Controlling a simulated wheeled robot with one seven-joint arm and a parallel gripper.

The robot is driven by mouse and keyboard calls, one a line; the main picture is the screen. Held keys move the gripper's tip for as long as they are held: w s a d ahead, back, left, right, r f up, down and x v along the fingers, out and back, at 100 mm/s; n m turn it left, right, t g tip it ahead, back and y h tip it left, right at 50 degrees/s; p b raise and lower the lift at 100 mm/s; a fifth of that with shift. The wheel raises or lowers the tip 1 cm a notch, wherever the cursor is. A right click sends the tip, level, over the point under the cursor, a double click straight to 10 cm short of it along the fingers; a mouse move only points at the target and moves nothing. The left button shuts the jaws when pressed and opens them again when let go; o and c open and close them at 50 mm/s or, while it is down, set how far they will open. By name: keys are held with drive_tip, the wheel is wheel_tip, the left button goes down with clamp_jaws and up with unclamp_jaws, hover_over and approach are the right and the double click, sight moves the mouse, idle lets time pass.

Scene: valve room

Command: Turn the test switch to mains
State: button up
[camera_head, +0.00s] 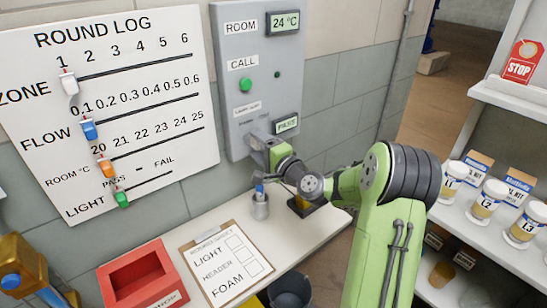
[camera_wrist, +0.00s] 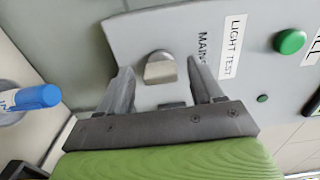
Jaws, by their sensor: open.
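The test switch is a grey metal knob (camera_wrist: 160,69) on the grey wall panel (camera_head: 232,98). In the wrist view a MAINS label (camera_wrist: 203,47) and a LIGHT TEST label (camera_wrist: 232,47) lie beside it. My gripper (camera_wrist: 159,78) is open, with one finger on each side of the knob in the picture and a gap to it on both sides. I cannot tell how far the fingertips reach along the knob. In the head view my gripper (camera_head: 252,147) is at the panel's lower part and hides the knob.
The panel has a green CALL button (camera_head: 246,85) and a display reading PASS (camera_head: 286,125). Below are a cup with a blue marker (camera_head: 260,207), a clipboard (camera_head: 226,257) and a red box (camera_head: 142,275). The ROUND LOG board (camera_head: 150,150) hangs left; shelves with jars stand right.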

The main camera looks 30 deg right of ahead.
drive_tip(key=s+d+b, duration=0.1)
drive_tip(key=s+d, duration=0.1)
drive_tip(key=s, duration=1.2)
drive_tip(key=shift+d+b, duration=0.35)
drive_tip(key=shift+w, duration=0.1)
drive_tip(key=s+a+n+g+y+p, duration=0.1)
drive_tip(key=s+a+n+g+p, duration=0.2)
drive_tip(key=a+n+g, duration=0.45)
drive_tip(key=s+a+n+g+y+p, duration=0.1)
drive_tip(key=s+a+n+g+p, duration=0.3)
drive_tip(key=a, duration=0.6)
drive_tip(key=s+d+r+n+h+p, duration=0.2)
drive_tip(key=s+r, duration=0.2)
drive_tip(key=s, duration=0.3)
drive_tip(key=s+d+r+n+h+p, duration=0.1)
drive_tip(key=s+r+n+h+p, duration=0.1)
drive_tip(key=s+r, duration=0.3)
drive_tip(key=s+h+p, duration=0.1)
drive_tip(key=s, duration=0.2)
drive_tip(key=shift+s+d, duration=0.25)
drive_tip(key=shift+d, duration=0.1)
